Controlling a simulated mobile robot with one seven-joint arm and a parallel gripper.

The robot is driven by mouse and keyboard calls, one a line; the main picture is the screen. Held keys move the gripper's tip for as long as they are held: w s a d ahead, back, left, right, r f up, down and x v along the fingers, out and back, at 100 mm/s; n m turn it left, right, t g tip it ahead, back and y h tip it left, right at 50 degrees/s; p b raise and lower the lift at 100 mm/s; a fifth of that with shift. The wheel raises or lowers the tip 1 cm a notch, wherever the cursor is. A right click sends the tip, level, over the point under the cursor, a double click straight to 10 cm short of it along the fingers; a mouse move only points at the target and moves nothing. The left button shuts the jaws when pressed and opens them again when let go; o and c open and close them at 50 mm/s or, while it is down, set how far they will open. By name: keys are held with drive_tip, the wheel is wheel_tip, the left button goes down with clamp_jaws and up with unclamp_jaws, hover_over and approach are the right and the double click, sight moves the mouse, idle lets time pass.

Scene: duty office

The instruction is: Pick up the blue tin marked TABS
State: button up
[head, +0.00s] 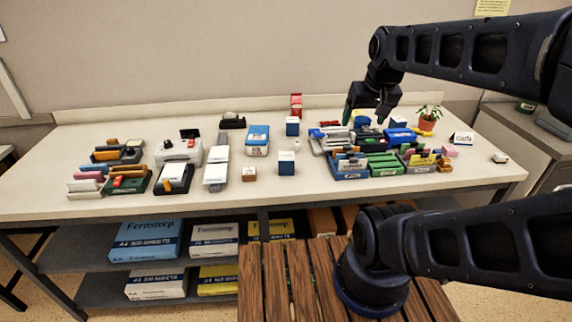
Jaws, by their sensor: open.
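My gripper (364,119) is open and points down over the right part of the table, above the desk organisers. It holds nothing that I can see. No label reading TABS can be made out at this size. Two small upright blue containers with white tops stand near the table's middle: one nearer the front (286,164) and one further back (292,127). I cannot tell whether either is the tin. A blue object with a yellow top (362,117) shows behind and between my gripper's fingers, partly hidden. My gripper is to the right of both upright containers.
A blue and white pack (257,141) and a red box (296,104) stand near the middle. Several organisers (350,166) crowd the right, with a potted plant (427,120) behind. Stationery fills the left. The front table edge (240,207) is mostly clear.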

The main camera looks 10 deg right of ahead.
drive_tip(key=n+g, duration=0.5)
drive_tip(key=n, duration=1.1)
hover_over(286, 155)
drive_tip(key=f, duration=1.6)
drive_tip(key=shift+s+f, duration=0.1)
drive_tip(key=shift+s, duration=0.2)
drive_tip(key=shift+w+a+f+n, duration=0.1)
drive_tip(key=shift+a+f+n, duration=0.25)
drive_tip(key=shift+f, duration=0.15)
wheel_tip(286, 155, down, 5)
drive_tip(key=shift+f, duration=0.15)
drive_tip(key=f, duration=0.3)
drive_tip(key=shift+w+d+f, duration=0.15)
drive_tip(key=shift+d+f, duration=0.2)
drive_tip(key=shift+d, duration=0.05)
drive_tip(key=shift+f, duration=0.75)
